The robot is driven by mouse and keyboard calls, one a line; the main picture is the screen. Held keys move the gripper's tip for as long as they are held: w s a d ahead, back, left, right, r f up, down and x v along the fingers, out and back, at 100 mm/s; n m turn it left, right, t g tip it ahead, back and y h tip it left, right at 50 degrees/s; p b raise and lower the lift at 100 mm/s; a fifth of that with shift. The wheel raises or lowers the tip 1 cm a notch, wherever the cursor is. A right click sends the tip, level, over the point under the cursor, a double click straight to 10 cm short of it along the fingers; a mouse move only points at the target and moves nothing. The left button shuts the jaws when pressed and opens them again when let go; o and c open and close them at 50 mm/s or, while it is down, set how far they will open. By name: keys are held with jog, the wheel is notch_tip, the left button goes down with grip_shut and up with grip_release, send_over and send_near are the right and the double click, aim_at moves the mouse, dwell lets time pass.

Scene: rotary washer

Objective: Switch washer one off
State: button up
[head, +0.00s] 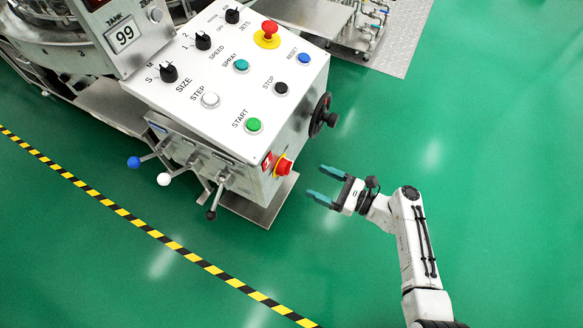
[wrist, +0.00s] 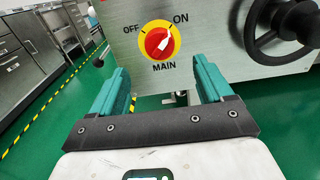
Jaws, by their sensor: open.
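The main switch is a red rotary knob on a yellow disc on the side face of the control box. It shows in the wrist view (wrist: 158,42) and the head view (head: 284,167). In the wrist view the labels OFF, ON and MAIN surround it, and its white pointer aims up and right toward ON. My gripper (head: 316,181) is open and empty, a short gap to the right of the knob in the head view. In the wrist view the knob appears between and beyond the fingers of my gripper (wrist: 159,66), without visible contact.
A black handwheel (head: 322,117) juts from the same face, and shows right of the switch in the wrist view (wrist: 285,28). The white panel (head: 228,72) carries several buttons and knobs. Levers (head: 215,204) stick out in front. Green floor on the right is clear.

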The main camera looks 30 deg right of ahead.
aim_at(285, 168)
jog(key=x, duration=0.9)
jog(key=shift+w+a+b, duration=0.2)
jog(key=shift+a+b, duration=0.05)
jog(key=shift+b, duration=0.15)
jog(key=shift+c, duration=0.3)
jog(key=c, duration=0.9)
jog(key=shift+c, duration=0.2)
jog(key=shift+n, duration=0.5)
jog(key=shift+s+a+f+n+b, duration=0.1)
jog(key=shift+n+b, duration=1.9)
jog(key=shift+n, duration=0.85)
jog(key=shift+s+a+f+n+b, duration=0.1)
jog(key=shift+f+n+b, duration=0.05)
jog(key=shift+n+b, duration=2.25)
jog(key=shift+a+f+n+b, duration=0.1)
jog(key=shift+n+b, duration=1.5)
jog(key=shift+n, duration=1.65)
